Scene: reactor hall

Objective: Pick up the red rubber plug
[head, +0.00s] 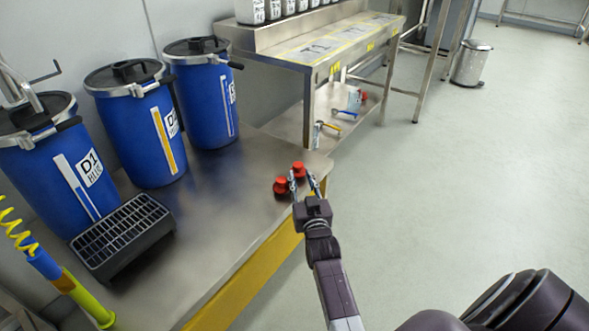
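Two small red plugs sit near the corner of the steel bench (220,215). One red plug (280,186) stands just left of my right gripper (302,174). The other red plug (298,168) shows at the fingertips, seen between them or just beyond. My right gripper is open, with its two fingers apart and pointing away from me. I cannot tell whether a finger touches either plug. My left gripper is not in view.
Several blue drums, one of them in the middle (136,130), stand along the bench's back. A black drip tray (155,238) lies at the left. A steel table (300,62) stands beyond. The floor at right is clear up to a bin (471,64).

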